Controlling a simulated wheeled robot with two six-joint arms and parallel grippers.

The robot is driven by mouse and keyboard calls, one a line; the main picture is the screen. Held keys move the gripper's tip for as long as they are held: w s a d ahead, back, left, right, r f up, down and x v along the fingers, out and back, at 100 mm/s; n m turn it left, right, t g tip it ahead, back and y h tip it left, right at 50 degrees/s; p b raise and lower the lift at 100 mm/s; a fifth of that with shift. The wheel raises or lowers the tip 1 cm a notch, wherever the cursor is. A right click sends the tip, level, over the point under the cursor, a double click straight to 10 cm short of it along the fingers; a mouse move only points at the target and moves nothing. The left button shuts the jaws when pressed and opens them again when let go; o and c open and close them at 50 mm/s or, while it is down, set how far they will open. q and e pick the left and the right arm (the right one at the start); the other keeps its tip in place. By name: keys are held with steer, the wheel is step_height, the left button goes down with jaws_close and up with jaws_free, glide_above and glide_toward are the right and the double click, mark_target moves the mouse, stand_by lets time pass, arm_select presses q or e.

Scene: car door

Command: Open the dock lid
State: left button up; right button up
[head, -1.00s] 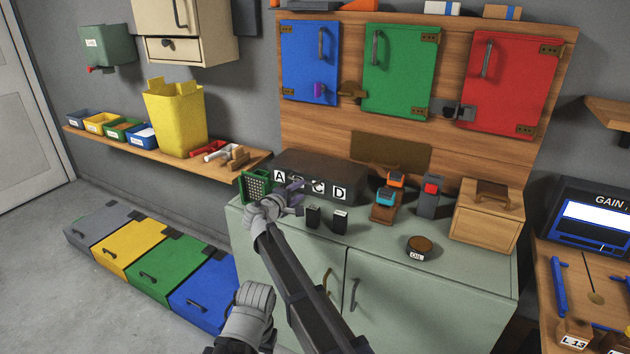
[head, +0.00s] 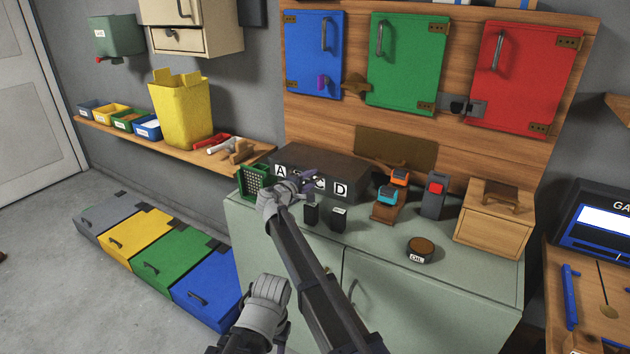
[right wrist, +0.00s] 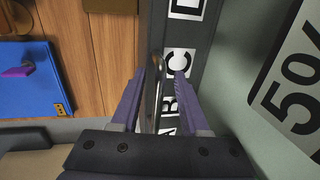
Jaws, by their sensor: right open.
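The dock is a dark box (head: 325,163) with white letter labels along its front, standing at the back of the green cabinet top. Its lid looks shut. My right gripper (head: 308,183) is at the dock's front, covering part of the B and C labels. In the right wrist view its purple fingers (right wrist: 157,88) are open on either side of a thin curved metal handle (right wrist: 154,95). The handle stands between the fingers, and I cannot tell whether either finger touches it. The C label (right wrist: 180,62) shows beside it. My left gripper's fingers are not visible.
Two small black blocks (head: 338,219) stand just in front of the dock; a "5%" label (right wrist: 300,90) shows close in the right wrist view. A green crate (head: 254,181) is left of the dock. Orange and blue tools (head: 390,195) and a wooden box (head: 493,220) stand right.

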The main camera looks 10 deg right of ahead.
jaws_close()
stand_by(1.4)
